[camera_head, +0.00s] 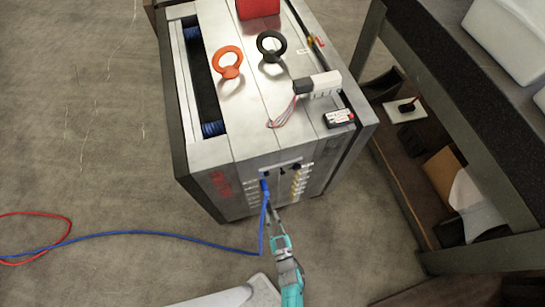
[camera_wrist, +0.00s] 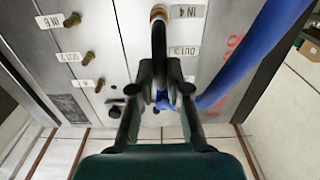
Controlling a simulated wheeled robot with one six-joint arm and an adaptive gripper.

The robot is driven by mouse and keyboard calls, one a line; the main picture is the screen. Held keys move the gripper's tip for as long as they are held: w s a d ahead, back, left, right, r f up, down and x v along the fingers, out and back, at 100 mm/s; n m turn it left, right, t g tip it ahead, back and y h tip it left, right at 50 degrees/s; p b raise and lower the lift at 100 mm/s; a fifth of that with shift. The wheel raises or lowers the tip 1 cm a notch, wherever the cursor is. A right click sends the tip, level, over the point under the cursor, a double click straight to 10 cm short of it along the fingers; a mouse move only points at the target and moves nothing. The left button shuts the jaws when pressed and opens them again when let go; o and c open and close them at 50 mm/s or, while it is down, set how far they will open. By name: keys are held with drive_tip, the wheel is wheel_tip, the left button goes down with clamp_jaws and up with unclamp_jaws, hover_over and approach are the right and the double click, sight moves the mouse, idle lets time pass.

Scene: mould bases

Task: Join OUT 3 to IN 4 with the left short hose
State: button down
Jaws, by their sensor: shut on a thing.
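The blue hose (camera_head: 262,225) runs from the floor at the left up to the front face of the mould base (camera_head: 255,145). In the wrist view the hose (camera_wrist: 250,55) curves down from the upper right towards my fingertips. My gripper (camera_wrist: 165,95) is shut on the blue hose end, close to the mould face; the fingers hide most of the grip. A dark, upright piece leads from between the fingers to a brass port (camera_wrist: 158,12) beside the IN 4 label (camera_wrist: 188,11). The OUT 3 label (camera_wrist: 185,50) is just right of that piece. Whether the hose end touches a port is hidden.
Brass ports (camera_wrist: 88,58) with labels stand at the left of the wrist view. A red hose (camera_head: 45,214) lies on the floor at the left. A workbench (camera_head: 455,70) stands at the right. Orange (camera_head: 228,62) and black (camera_head: 271,46) eyebolts rise from the mould top.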

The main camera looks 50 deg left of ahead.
drive_tip(key=c, duration=0.7)
unclamp_jaws()
drive_tip(key=shift+o, duration=0.2)
drive_tip(key=v, duration=0.7)
idle(0.5)
idle(0.5)
